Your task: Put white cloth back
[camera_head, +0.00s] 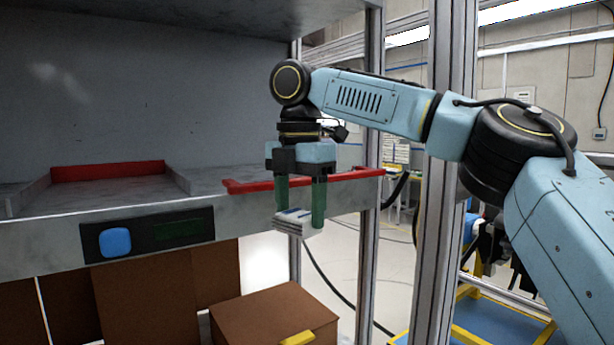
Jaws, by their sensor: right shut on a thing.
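The white cloth (297,223) is a small, folded, layered white piece with dark marks on its top. My right gripper (299,210) points down with its green fingers shut on the cloth. It holds the cloth in front of the grey shelf's front edge, just below the red rail (340,180). The cloth looks clear of the shelf, but its exact distance from the edge is hard to tell. My left gripper is not in view.
The grey shelf (240,212) has a recessed area with a red back strip (107,171) at left. A dark panel with a blue button (115,242) is on its front. A brown box (272,315) stands below. Metal posts (441,200) rise beside my right arm.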

